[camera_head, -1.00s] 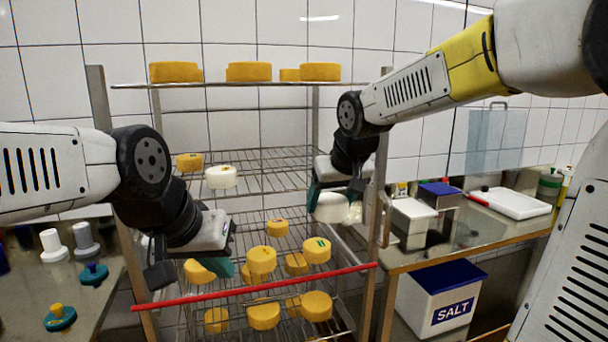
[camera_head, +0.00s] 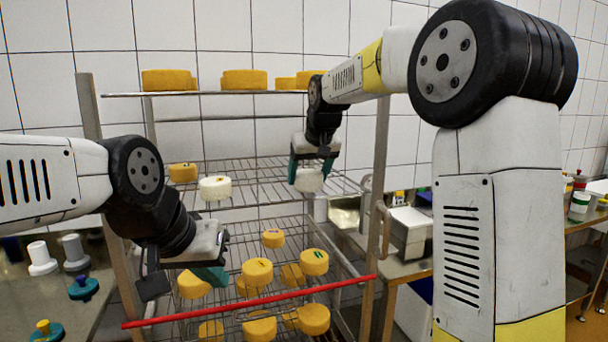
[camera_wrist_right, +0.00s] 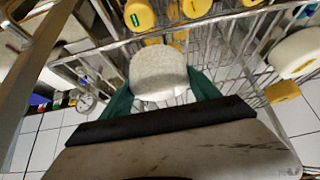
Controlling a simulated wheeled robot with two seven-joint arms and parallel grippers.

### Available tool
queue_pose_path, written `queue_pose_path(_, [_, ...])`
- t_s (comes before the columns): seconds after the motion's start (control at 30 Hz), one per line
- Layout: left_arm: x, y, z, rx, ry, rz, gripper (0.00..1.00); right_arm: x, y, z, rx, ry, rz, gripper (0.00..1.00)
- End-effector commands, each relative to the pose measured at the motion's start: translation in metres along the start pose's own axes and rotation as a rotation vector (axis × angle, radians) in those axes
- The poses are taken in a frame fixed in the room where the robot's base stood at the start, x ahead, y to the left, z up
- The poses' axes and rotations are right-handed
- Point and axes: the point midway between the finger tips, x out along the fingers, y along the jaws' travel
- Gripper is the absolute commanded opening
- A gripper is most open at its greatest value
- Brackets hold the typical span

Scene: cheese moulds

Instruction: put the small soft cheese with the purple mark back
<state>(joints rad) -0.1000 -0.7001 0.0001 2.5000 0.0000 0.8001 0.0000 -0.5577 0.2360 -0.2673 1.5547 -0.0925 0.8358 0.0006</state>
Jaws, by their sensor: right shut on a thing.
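My right gripper (camera_head: 309,172) is shut on a small white cheese (camera_head: 309,181), one teal finger on each side. It holds the cheese above the wire shelf (camera_head: 260,175), toward its right side. In the right wrist view the held cheese (camera_wrist_right: 158,72) has a rough white side; no purple mark shows on it. Another white cheese (camera_head: 215,187) with a small mark on top sits at the left of that shelf; the mark's colour is unclear. My left gripper (camera_head: 185,280) hangs at the rack's lower left, by the yellow cheeses; its finger opening is unclear.
Yellow cheeses stand on the top shelf (camera_head: 245,79) and on lower shelves, some with green or red marks (camera_head: 314,262). A red bar (camera_head: 250,300) crosses the rack front. A metal post (camera_head: 380,180) stands right of my right gripper. The upper wire shelf's middle is clear.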

Motion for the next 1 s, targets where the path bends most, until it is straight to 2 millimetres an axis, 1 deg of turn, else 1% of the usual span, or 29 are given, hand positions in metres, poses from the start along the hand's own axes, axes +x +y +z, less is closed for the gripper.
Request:
queue_pose_path(0.1, [0.000,0.000,0.000,0.000,0.000,0.000,0.00,0.013,0.000,-0.018,0.000,0.000,0.001,0.45])
queue_pose_path(0.23, [0.000,0.000,0.000,0.000,0.000,0.000,0.00,0.021,0.000,-0.032,0.000,0.001,0.000,0.45])
queue_pose_path(0.3, [0.000,0.000,0.000,0.000,0.000,0.000,0.00,0.024,-0.001,-0.028,-0.001,-0.001,-0.001,0.45])
queue_pose_path(0.67, [0.000,0.000,0.000,0.000,0.000,0.000,0.00,0.027,0.000,-0.026,0.000,0.001,-0.001,0.45])
queue_pose_path(0.7, [0.000,0.000,0.000,0.000,0.000,0.000,0.00,0.027,0.000,-0.025,0.000,0.000,-0.001,0.77])
queue_pose_path(0.77, [0.000,0.000,0.000,0.000,0.000,0.000,0.00,0.027,0.000,-0.025,0.000,0.000,0.000,0.89])
queue_pose_path(0.8, [0.000,0.000,0.000,0.000,0.000,0.000,0.00,0.027,0.000,-0.025,0.000,0.000,0.000,0.93])
queue_pose_path(1.0, [0.000,0.000,0.000,0.000,0.000,0.000,0.00,0.027,0.000,-0.025,0.000,0.000,0.000,0.93])
